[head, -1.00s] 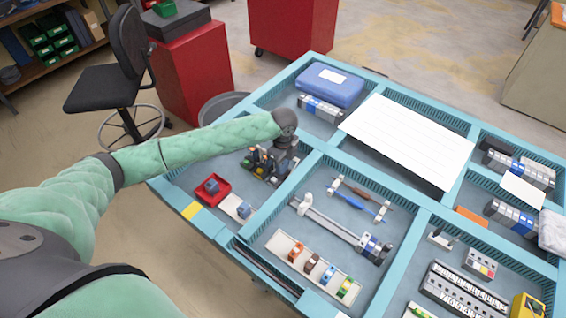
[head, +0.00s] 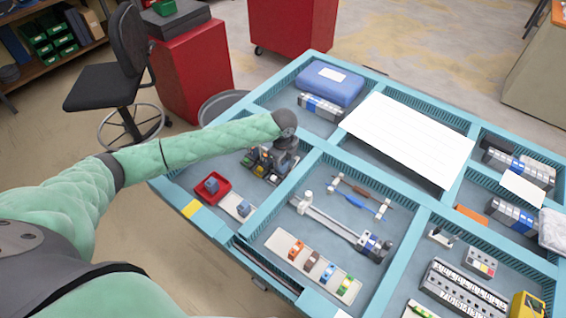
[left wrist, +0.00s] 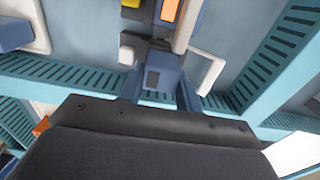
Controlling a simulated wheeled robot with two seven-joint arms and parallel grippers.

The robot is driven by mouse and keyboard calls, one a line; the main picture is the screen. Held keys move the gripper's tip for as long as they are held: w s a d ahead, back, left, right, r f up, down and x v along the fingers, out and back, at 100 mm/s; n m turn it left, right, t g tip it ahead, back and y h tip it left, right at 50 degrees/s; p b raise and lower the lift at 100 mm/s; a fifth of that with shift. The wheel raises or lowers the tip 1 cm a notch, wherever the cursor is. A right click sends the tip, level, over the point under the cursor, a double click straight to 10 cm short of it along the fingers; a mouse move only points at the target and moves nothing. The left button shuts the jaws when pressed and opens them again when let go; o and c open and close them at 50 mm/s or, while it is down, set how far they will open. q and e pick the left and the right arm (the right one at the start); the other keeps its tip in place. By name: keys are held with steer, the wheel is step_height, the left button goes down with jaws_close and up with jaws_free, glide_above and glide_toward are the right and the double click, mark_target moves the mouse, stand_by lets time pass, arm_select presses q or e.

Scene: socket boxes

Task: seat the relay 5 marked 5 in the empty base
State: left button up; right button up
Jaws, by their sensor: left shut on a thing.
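My left gripper (head: 282,166) is over the group of dark relay bases (head: 258,160) in the left compartment. In the left wrist view its two fingers (left wrist: 162,90) are shut on a blue-grey relay (left wrist: 166,68) with a dark patch. The relay is close to the bases; whether it touches or sits in one is hidden. I cannot read its mark. A yellow part and an orange part (left wrist: 171,10) show beside it. My right gripper is not in view.
A red tray (head: 201,193) with a blue block and a white strip (head: 231,206) with another lie nearby. Teal dividers (head: 296,183) edge the compartment. A white rack (head: 283,259) of several coloured pieces stands to the right. A blue case (head: 330,84) is behind.

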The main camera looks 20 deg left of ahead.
arm_select(q)
steer(key=shift+f, duration=0.1)
steer(key=o, duration=1.6)
steer(key=shift+c, duration=0.2)
